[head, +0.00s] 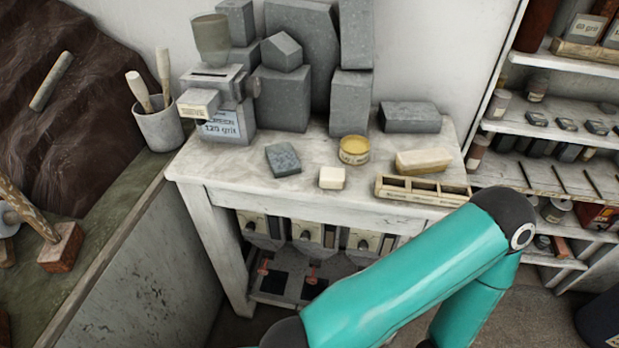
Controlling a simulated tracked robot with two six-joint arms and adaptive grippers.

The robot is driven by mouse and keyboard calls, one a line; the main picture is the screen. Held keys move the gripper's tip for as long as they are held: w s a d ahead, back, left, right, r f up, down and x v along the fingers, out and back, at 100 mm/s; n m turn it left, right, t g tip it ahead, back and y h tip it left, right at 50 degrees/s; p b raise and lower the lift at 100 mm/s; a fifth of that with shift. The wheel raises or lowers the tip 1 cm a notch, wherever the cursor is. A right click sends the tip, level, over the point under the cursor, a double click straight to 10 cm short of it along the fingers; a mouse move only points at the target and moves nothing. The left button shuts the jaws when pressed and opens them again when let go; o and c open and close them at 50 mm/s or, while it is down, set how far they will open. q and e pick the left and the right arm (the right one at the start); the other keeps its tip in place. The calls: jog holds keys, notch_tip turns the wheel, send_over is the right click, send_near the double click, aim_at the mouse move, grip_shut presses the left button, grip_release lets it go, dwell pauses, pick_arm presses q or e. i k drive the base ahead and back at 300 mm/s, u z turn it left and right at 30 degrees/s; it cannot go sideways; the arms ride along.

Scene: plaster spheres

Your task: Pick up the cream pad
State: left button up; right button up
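Nothing is touching the small pad. Neither of my grippers shows in the head view. One of my teal arms crosses the lower right, in front of the table, with its gripper out of sight.
Near the pad are a dark grey block (283,159), a yellow-topped tin (354,150) and a divided wooden tray (421,191) at the front edge. Grey stone blocks (283,98) stand behind. A grinder-like device (218,105) stands at the left.

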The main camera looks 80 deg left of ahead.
aim_at(330, 177)
jog(key=u, duration=1.15)
jog(key=k, duration=0.35)
jog(key=z, duration=5.05)
jog(key=k, duration=0.55)
jog(key=u, duration=5.75)
